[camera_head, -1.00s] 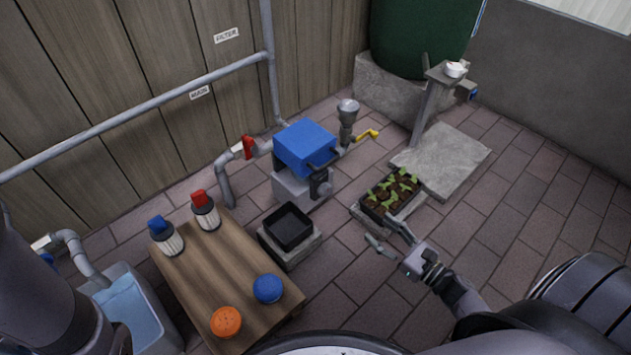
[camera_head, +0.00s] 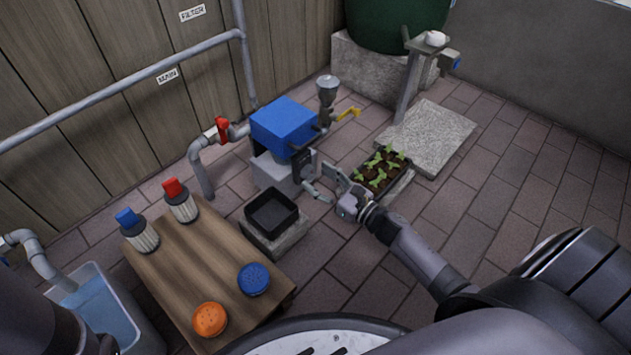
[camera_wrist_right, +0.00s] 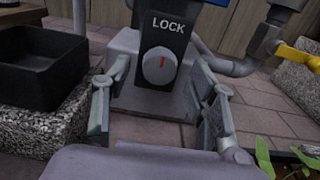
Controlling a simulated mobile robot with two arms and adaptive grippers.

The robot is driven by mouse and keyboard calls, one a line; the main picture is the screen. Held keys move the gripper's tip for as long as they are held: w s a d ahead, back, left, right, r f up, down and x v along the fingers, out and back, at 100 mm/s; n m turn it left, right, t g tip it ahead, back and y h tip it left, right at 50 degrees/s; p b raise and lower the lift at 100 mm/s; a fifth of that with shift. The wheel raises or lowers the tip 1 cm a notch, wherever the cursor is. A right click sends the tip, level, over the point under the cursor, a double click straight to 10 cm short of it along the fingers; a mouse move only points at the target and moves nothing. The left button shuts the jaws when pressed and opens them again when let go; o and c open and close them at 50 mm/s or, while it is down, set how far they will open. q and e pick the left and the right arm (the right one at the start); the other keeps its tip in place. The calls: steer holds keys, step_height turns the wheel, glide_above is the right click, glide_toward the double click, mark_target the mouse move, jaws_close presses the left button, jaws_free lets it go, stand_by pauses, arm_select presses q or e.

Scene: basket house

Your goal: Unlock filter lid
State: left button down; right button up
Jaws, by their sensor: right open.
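The filter box with its blue lid (camera_head: 284,127) stands on a grey base beside the wall pipe. Its lock, a dark plate marked LOCK (camera_wrist_right: 168,27), carries a round grey knob (camera_wrist_right: 159,66) with a red mark, which points nearly upright. My right gripper (camera_head: 322,188) is open in front of the lock. In the right wrist view its fingers (camera_wrist_right: 159,105) spread left and right of the knob, and nothing is between them. I cannot tell whether they touch anything. In the head view the gripper partly hides the lower lock area. My left gripper is out of sight.
A black tray (camera_head: 271,213) on a stone block stands left of my right gripper. A seedling planter (camera_head: 389,187) is close on its right. A yellow-handled valve (camera_head: 347,114) is behind. A wooden table (camera_head: 195,262) holds two filters and two round caps.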

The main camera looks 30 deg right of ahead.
steer(key=shift+x, duration=0.95)
steer(key=shift+c, duration=0.3)
steer(key=c, duration=1.1)
